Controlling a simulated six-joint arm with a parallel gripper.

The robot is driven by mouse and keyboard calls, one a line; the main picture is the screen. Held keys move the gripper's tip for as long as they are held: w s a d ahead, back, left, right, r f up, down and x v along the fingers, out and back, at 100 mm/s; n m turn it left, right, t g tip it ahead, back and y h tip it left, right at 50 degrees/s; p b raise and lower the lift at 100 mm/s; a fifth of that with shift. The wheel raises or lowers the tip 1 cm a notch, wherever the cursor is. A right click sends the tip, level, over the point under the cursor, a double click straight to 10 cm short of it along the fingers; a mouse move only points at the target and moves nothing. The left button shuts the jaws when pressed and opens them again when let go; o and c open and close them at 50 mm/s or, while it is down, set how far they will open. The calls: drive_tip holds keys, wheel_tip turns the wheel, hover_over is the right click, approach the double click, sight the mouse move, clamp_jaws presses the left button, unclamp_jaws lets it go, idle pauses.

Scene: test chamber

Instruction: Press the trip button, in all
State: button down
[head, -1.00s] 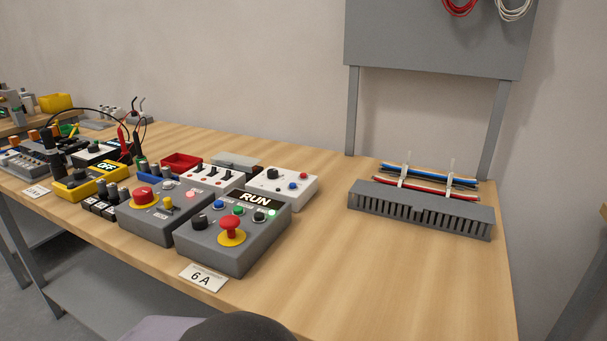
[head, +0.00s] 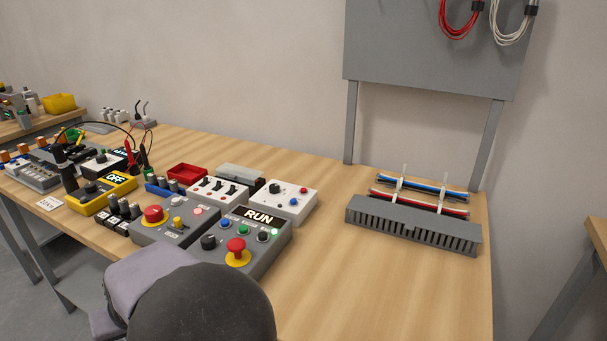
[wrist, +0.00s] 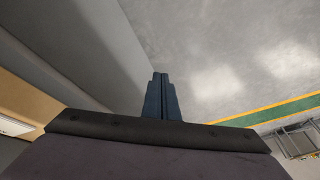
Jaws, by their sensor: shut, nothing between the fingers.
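No label in view can be read as "trip". The nearest grey box (head: 226,260) has a lit "RUN" display (head: 258,216), a red mushroom button (head: 236,245) on a yellow base, a black knob, small blue, green and black buttons and a green light. Left of it, another grey box (head: 190,237) has a red button (head: 154,214) and a yellow switch (head: 177,222).
A slotted grey duct (head: 412,229) with wires stands right. Bare wood (head: 350,270) lies between. My arm covers the bench's front edge.

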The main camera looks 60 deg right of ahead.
drive_tip(key=w+d+r+m+t+h+p, duration=0.1)
drive_tip(key=w+d+r+m+p, duration=0.1)
drive_tip(key=d+r, duration=0.4)
drive_tip(key=w+d+r+m+t+h+p, duration=0.1)
drive_tip(key=w+d+r+m+p, duration=0.1)
drive_tip(key=d+r+p, duration=0.2)
drive_tip(key=w+d+r+m+t+h+p, duration=0.1)
drive_tip(key=w+d+r+m+p, duration=0.1)
drive_tip(key=d+r, duration=0.6)
drive_tip(key=shift+w+d+r+m+p, duration=0.15)
drive_tip(key=shift+r+m+p, duration=0.35)
drive_tip(key=shift+p, duration=0.55)
drive_tip(key=s+d+r+m+h+p, duration=0.1)
drive_tip(key=s+d+r+m+p, duration=0.15)
drive_tip(key=d+m+p, duration=0.45)
drive_tip(key=s+d+r+m+h+p, duration=0.1)
drive_tip(key=s+d+m+p, duration=0.3)
drive_tip(key=d, duration=0.5)
wheel_tip(320, 180, up, 2)
drive_tip(key=r+m+g+h+p, duration=0.1)
drive_tip(key=m+g+p, duration=0.1)
drive_tip(key=m+p, duration=0.8)
hover_over(304, 191)
drive_tip(key=b, duration=0.3)
drive_tip(key=m, duration=0.3)
drive_tip(key=shift+s+a+f, duration=0.1)
drive_tip(key=shift+s+f, duration=0.1)
drive_tip(key=shift+f, duration=0.05)
drive_tip(key=shift+f, duration=0.1)
